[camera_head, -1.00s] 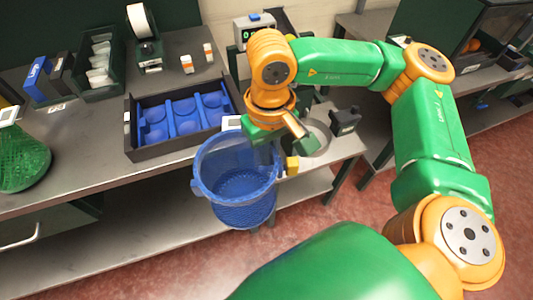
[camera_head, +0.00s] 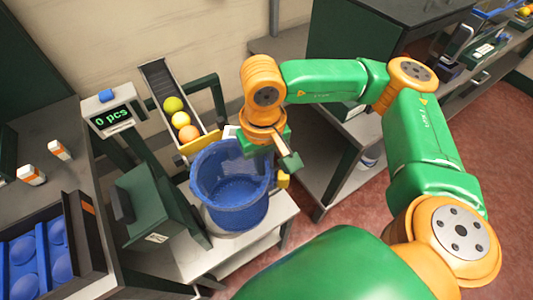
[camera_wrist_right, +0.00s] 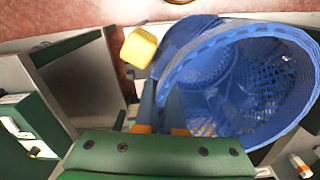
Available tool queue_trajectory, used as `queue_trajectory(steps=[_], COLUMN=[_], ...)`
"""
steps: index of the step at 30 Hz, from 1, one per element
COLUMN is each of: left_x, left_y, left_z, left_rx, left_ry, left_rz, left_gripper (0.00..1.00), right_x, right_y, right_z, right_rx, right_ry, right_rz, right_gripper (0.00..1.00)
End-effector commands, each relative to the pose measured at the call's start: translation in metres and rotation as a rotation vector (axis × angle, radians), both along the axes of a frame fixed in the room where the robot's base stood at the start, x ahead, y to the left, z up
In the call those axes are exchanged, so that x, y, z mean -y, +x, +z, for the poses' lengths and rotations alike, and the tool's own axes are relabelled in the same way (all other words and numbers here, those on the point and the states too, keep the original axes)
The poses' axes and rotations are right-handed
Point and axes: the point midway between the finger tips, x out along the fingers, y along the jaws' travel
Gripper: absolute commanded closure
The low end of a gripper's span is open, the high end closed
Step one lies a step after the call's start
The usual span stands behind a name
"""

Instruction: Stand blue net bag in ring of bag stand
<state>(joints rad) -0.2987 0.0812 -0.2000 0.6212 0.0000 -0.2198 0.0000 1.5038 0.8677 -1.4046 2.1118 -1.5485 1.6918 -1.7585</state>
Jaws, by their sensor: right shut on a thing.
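The blue net bag (camera_head: 232,190) hangs open end up from my right gripper (camera_head: 270,155) in the head view, above a small light table. In the right wrist view, the fingers of my right gripper (camera_wrist_right: 160,100) are shut on the near edge of the bag (camera_wrist_right: 235,75), whose mouth is round and open. A small yellow block (camera_head: 283,181) is beside the bag's rim, and it also shows in the right wrist view (camera_wrist_right: 138,47). I cannot make out the ring of the bag stand; the bag may hide it. My left gripper is out of view.
A sloping chute (camera_head: 170,100) with several round fruits ends behind the bag. A counter display (camera_head: 112,117) reading "0 pcs" and a dark green box (camera_head: 152,210) stand left of it. The small table (camera_head: 255,245) shows bare at its front. Dark cabinets stand to the right.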

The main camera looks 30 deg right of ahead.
Motion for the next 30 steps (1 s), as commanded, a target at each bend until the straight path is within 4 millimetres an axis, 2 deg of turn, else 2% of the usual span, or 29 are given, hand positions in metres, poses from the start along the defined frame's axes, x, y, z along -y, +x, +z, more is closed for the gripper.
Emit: queue_trajectory(steps=[5, 10, 15, 18, 21, 24, 26, 30], left_x=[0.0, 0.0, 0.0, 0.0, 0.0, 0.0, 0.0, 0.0], left_y=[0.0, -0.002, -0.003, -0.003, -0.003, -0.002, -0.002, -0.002], left_z=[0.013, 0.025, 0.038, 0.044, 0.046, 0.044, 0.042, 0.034], left_rx=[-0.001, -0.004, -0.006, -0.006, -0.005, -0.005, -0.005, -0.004], left_ry=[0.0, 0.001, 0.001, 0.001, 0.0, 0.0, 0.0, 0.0], left_rz=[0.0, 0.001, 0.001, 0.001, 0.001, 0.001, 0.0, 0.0], left_gripper=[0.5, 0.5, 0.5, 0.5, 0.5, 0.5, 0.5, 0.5], right_x=[-0.006, -0.015, -0.032, -0.042, -0.049, -0.052, -0.052, -0.053], right_y=[-0.003, -0.019, -0.053, -0.076, -0.09, -0.093, -0.089, -0.067], right_z=[-0.039, -0.085, -0.131, -0.151, -0.163, -0.168, -0.17, -0.172], right_rx=[-0.009, -0.011, -0.012, -0.009, -0.006, -0.001, 0.001, 0.004], right_ry=[-0.002, -0.005, -0.007, -0.007, -0.003, -0.001, 0.0, 0.0], right_rz=[-0.233, -0.484, -0.757, -0.894, -0.979, -1.013, -1.019, -1.021], right_gripper=[1.0, 1.0, 1.0, 1.0, 1.0, 1.0, 1.0, 1.0])
